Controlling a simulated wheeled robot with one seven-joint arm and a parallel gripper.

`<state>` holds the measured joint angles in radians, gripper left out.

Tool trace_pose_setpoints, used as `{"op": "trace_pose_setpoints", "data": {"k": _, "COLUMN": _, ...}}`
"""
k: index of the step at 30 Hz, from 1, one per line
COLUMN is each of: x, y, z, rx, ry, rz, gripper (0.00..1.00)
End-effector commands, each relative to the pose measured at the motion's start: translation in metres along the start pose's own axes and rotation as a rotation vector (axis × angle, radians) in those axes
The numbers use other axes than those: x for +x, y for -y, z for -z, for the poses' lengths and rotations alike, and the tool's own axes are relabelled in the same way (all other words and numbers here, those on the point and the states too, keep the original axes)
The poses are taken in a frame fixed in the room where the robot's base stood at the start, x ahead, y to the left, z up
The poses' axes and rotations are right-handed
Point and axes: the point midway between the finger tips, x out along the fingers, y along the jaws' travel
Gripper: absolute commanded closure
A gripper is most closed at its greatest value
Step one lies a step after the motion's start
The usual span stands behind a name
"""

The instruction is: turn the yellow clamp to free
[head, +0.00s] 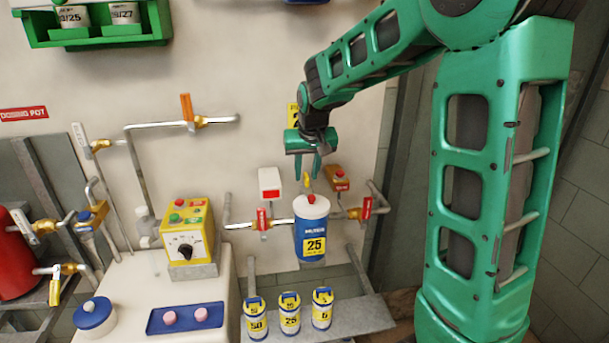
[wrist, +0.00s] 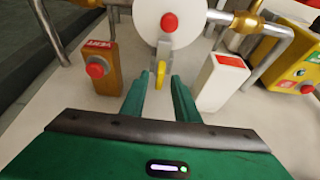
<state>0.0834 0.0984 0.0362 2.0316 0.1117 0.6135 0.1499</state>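The yellow clamp (head: 308,184) stands up at the top of a blue and white canister (head: 312,236) marked 25. In the wrist view the clamp (wrist: 160,75) is a small yellow tab at the end of a grey lever (wrist: 163,52), beside the canister's white lid (wrist: 182,18) with its red knob (wrist: 169,22). My gripper (head: 307,174) points down just above the clamp. In the wrist view my gripper (wrist: 160,82) is open, with one finger on each side of the yellow tab. I cannot tell whether either finger touches it.
Several small canisters (head: 289,312) stand on a shelf below. A yellow control box (head: 188,230) is left.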

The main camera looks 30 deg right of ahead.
Motion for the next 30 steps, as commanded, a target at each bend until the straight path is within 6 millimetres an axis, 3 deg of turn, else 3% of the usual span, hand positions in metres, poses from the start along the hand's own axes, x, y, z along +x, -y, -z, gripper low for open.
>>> {"op": "trace_pose_setpoints", "data": {"k": 12, "x": 0.0082, "y": -0.0001, "z": 0.0001, "rx": 0.0, "ry": -0.001, "rz": 0.0, "gripper": 0.72}}
{"op": "trace_pose_setpoints", "data": {"k": 16, "x": 0.0081, "y": -0.0001, "z": 0.0001, "rx": 0.0, "ry": -0.001, "rz": 0.0, "gripper": 1.0}}
{"op": "trace_pose_setpoints", "data": {"k": 30, "x": 0.0081, "y": 0.0012, "z": 0.0, "rx": 0.057, "ry": 0.0, "rz": -0.023, "gripper": 1.0}}
